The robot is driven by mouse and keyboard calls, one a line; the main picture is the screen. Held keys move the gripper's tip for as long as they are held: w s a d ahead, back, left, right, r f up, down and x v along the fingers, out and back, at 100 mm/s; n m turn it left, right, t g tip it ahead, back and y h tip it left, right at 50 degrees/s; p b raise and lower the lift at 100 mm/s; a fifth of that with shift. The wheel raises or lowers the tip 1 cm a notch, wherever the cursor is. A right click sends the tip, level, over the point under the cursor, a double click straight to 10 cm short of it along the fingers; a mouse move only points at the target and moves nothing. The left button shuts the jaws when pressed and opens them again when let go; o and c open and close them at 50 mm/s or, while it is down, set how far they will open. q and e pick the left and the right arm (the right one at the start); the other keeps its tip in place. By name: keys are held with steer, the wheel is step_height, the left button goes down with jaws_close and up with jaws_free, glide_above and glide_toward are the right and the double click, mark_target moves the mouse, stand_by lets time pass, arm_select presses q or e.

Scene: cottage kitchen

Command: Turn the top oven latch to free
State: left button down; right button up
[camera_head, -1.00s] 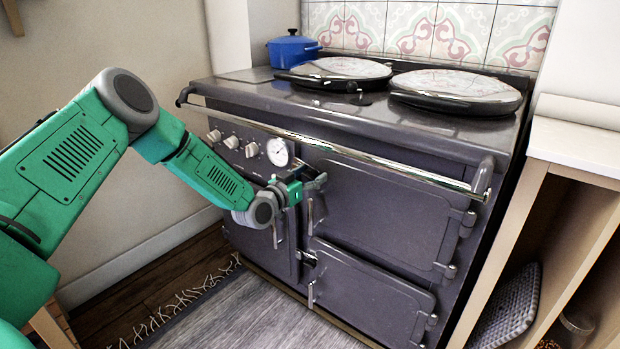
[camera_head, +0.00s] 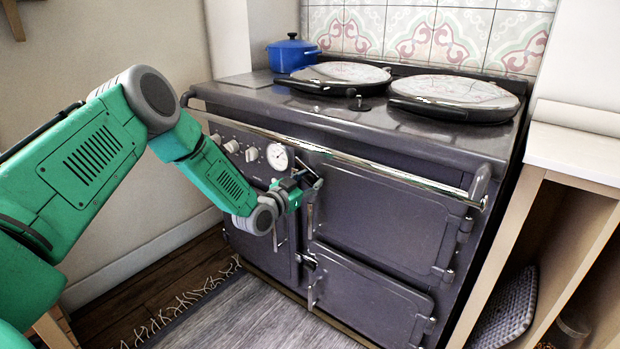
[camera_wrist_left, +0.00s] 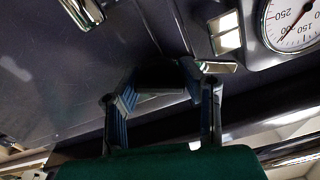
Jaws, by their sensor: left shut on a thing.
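The top oven door (camera_head: 385,215) is dark grey and closed at the upper right of the range. Its metal latch (camera_head: 310,218) is at the door's left edge, and its lower part hangs down below my gripper. My left gripper (camera_head: 314,186) is at the top of this latch, shut on it. In the left wrist view, the fingers (camera_wrist_left: 162,88) stand on either side of a dark part with a bright metal edge. The fingers partly hide the latch, so its exact angle is hard to tell. My right gripper is in neither view.
A shiny rail (camera_head: 340,155) runs across the range front just above my gripper. A lower oven door (camera_head: 365,300) and a left door (camera_head: 262,240) have their own handles. A round gauge (camera_head: 277,157) and knobs sit up and left. A wooden shelf unit (camera_head: 560,220) stands right.

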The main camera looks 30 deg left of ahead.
arm_select(q)
steer(key=m+p, duration=0.1)
steer(key=m, duration=0.2)
steer(key=shift+d, duration=0.1)
steer(key=m+p, duration=0.1)
steer(key=m, duration=0.2)
steer(key=shift+m, duration=0.3)
steer(key=m+p, duration=0.1)
steer(key=m, duration=0.3)
steer(key=shift+d+f, duration=0.1)
steer(key=shift+f, duration=0.1)
steer(key=shift+m, duration=0.7)
steer(key=shift+s+f, duration=0.1)
steer(key=shift+f, duration=0.05)
steer(key=c, duration=1.1)
jaws_free()
steer(key=shift+o, duration=0.2)
steer(key=s+a, duration=0.1)
steer(key=s, duration=1)
steer(key=shift+s, duration=0.4)
